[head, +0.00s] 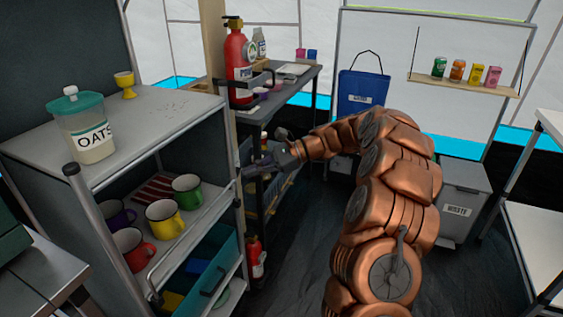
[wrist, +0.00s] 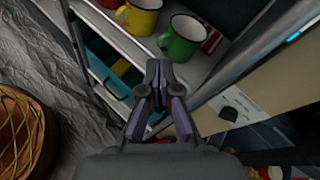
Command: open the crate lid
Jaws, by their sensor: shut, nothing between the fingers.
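I cannot make out a crate lid for certain in either view. A teal open-topped crate (head: 213,262) stands on the lower shelf of the metal rack, with blue and yellow things inside. It also shows in the wrist view (wrist: 107,62), left of my fingers. My gripper (head: 243,173) is shut and empty beside the rack's right end, near the wooden post. In the wrist view its fingertips (wrist: 157,72) are together in front of the rack, below the green mug. I cannot tell whether they touch anything.
Several mugs, including a green mug (head: 187,189), stand on the middle shelf. An oats jar (head: 87,128) and yellow egg cup (head: 125,84) stand on top. A fire extinguisher (head: 238,62) hangs on the post (head: 212,40). A waste bin (head: 462,195) stands right.

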